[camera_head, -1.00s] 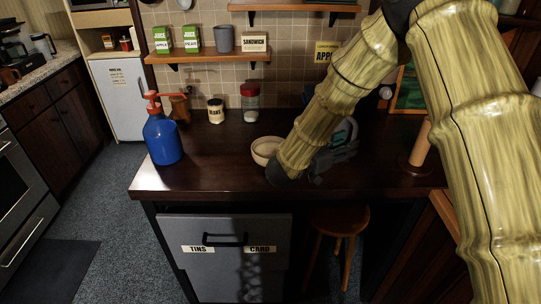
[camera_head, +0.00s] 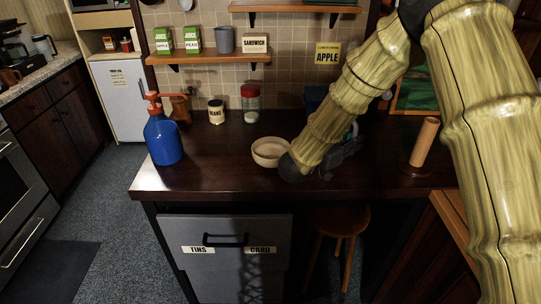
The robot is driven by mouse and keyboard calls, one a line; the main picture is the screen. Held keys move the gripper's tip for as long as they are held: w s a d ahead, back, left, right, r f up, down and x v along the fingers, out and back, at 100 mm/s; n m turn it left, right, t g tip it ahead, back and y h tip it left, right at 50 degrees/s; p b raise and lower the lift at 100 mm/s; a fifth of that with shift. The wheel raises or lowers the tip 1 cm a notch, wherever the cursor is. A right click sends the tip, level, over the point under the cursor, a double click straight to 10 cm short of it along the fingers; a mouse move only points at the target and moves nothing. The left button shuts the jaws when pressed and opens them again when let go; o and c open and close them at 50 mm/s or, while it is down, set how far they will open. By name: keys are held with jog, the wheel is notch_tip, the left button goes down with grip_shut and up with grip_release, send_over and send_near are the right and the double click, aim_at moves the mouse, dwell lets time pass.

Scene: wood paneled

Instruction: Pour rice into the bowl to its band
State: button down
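A beige bowl (camera_head: 268,153) stands on the dark wooden counter (camera_head: 215,180), just left of my arm's lower end. Its inside shows only partly, and I cannot make out a band or its contents. A clear jar with a red lid and pale contents (camera_head: 250,106) stands farther back; I cannot tell whether it holds the rice. My gripper (camera_head: 344,152) is dark and mostly hidden behind my arm, to the right of the bowl. Its fingers and anything between them cannot be made out.
A blue pump bottle (camera_head: 163,138) stands at the counter's left. A labelled tin (camera_head: 216,112) is at the back. A wooden upright roll (camera_head: 424,143) stands to the right. A dark blue object (camera_head: 315,98) is partly behind my arm. The counter's front left is clear.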

aim_at(355, 128)
jog(key=shift+r, duration=0.15)
jog(key=shift+r+p, duration=1.6)
jog(key=shift+r, duration=0.8)
